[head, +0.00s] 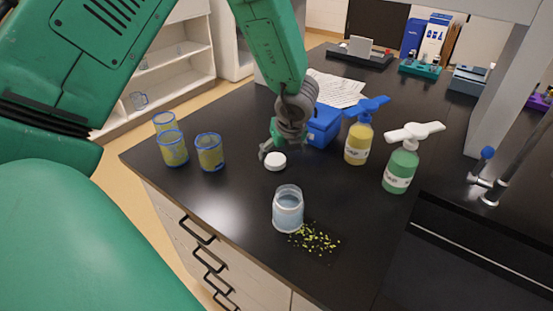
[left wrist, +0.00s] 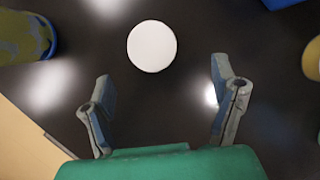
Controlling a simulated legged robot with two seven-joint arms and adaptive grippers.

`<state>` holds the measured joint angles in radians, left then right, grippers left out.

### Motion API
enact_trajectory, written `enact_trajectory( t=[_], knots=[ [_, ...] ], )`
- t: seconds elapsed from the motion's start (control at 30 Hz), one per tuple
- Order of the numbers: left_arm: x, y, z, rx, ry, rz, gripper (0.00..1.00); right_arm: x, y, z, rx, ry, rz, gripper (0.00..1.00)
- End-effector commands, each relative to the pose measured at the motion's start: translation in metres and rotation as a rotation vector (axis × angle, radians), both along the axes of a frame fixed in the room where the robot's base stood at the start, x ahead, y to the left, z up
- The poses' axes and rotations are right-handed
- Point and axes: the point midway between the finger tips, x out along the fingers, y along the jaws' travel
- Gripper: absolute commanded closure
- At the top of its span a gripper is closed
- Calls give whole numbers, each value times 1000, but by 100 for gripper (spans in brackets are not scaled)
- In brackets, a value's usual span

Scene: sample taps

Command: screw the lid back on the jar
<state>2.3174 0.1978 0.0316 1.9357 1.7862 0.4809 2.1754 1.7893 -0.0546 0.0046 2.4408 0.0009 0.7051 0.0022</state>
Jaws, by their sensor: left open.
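The jar (head: 288,211) is clear with bluish contents and stands upright without a lid near the front of the black counter. The lid (head: 275,161) is a white disc lying flat on the counter behind the jar. It also shows in the left wrist view (left wrist: 152,46), ahead of the fingers and a little left of their middle. My left gripper (head: 270,151) is low over the counter at the lid, and its fingers (left wrist: 163,85) are open and empty. The lid is not between the fingertips. My right gripper is not in view.
Several blue-rimmed cups (head: 209,152) stand at the left counter edge. A blue box (head: 323,125), a yellow pump bottle (head: 358,140) and a green pump bottle (head: 401,168) stand right of my gripper. Yellow-green bits (head: 315,239) lie beside the jar. A sink (head: 480,255) is at the right.

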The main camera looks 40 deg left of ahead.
Motion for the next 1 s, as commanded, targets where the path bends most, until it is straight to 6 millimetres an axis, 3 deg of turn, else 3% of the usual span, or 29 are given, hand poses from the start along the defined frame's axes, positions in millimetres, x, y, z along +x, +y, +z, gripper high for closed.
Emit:
enact_trajectory(
  t=[0.17, 0.37, 0.5, 0.9, 1.0],
  knots=[
    [1, 8, -5, -6, 1, 1, 20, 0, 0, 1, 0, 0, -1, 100],
    [4, 27, -32, -8, 5, 1, 20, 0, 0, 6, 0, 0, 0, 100],
    [7, 29, -46, -5, 3, 1, 20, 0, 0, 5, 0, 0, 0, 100],
    [9, 26, -47, -2, 1, 1, 20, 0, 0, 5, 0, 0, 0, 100],
    [9, 29, -48, -5, 1, 1, 45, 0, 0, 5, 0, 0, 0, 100]
  ],
)
